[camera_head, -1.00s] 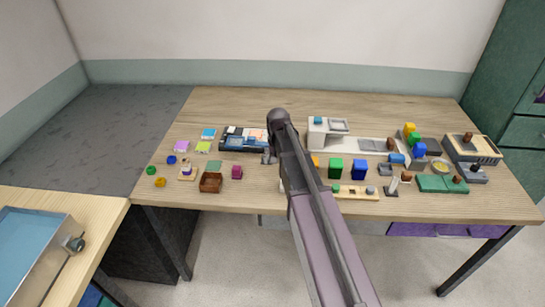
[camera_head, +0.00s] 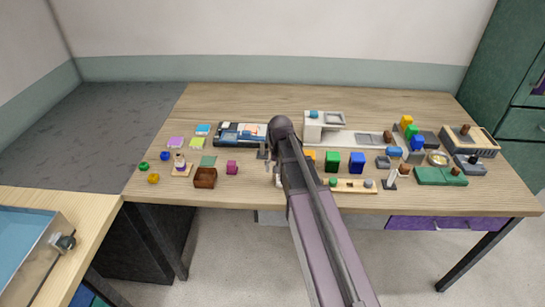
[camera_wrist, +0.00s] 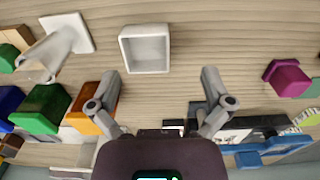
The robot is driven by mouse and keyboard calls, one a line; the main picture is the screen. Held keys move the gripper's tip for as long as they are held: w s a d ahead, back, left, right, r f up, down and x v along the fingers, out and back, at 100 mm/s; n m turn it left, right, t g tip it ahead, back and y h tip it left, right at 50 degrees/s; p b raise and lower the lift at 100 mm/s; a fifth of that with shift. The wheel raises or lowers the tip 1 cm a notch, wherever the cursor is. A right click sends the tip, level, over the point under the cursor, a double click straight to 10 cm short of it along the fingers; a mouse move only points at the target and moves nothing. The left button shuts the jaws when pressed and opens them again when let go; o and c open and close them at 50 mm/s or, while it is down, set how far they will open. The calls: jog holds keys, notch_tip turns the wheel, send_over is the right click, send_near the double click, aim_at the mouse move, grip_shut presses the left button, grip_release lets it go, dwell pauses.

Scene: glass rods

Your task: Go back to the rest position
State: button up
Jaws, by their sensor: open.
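My gripper (camera_wrist: 160,88) is open and empty, its two fingers spread apart in the wrist view. In the head view it is mostly hidden behind my arm, above the middle of the table. In the wrist view a small white square open box (camera_wrist: 145,67) lies beyond the fingertips, apart from them. A pale rod-like piece (camera_wrist: 45,53) slants from a white square base (camera_wrist: 78,30) at upper left. I cannot tell whether it is a glass rod.
The wooden table (camera_head: 240,100) is crowded. Green (camera_head: 332,161) and blue (camera_head: 357,162) blocks stand right of my arm. The back strip is clear.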

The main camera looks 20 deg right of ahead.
jog(key=s+a+n, duration=0.3)
jog(key=s+a, duration=0.1)
jog(key=s, duration=1)
jog(key=shift+a+n, duration=0.15)
jog(key=shift+n, duration=0.15)
